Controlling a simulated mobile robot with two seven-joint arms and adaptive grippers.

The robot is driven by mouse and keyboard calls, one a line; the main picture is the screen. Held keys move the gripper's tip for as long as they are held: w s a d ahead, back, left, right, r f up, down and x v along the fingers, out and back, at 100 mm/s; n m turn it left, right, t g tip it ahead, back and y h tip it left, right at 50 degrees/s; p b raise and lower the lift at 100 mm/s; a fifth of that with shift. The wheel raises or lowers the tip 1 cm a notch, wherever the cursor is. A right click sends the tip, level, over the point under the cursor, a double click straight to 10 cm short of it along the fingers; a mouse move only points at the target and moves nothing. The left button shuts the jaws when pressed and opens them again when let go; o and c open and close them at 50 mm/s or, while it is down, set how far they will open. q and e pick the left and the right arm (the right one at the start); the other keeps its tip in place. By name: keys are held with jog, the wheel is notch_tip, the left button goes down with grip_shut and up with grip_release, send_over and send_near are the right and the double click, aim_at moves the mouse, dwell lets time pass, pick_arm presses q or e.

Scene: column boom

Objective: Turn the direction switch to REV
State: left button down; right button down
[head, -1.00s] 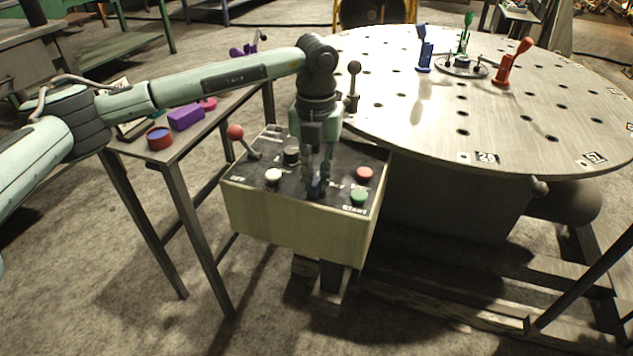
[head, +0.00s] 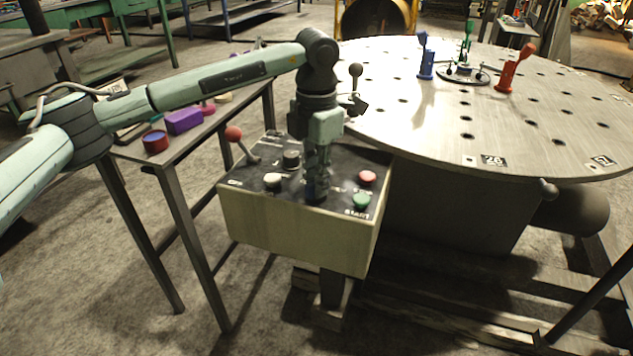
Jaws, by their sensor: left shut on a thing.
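The control box (head: 290,232) has a dark sloped top with knobs, buttons and a lever. My left gripper (head: 316,190) points down onto the middle of this top and is shut on the direction switch, a small dark knob (head: 317,197). The fingers hide most of the switch, so I cannot tell which way it points. The lettering beside it is covered or too small to read. My right gripper is not in view.
Beside the gripper are a red button (head: 367,177), a green START button (head: 361,202), a white button (head: 272,180), a black knob (head: 291,159) and a red-ball lever (head: 234,133). A large round table (head: 430,130) stands right; a narrow bench (head: 185,141) stands left.

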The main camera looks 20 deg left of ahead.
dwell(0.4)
pick_arm(q)
jog(key=c, duration=1.5)
grip_release()
jog(key=shift+c, duration=0.2)
jog(key=shift+r, duration=0.15)
notch_tip(320, 180, up, 12)
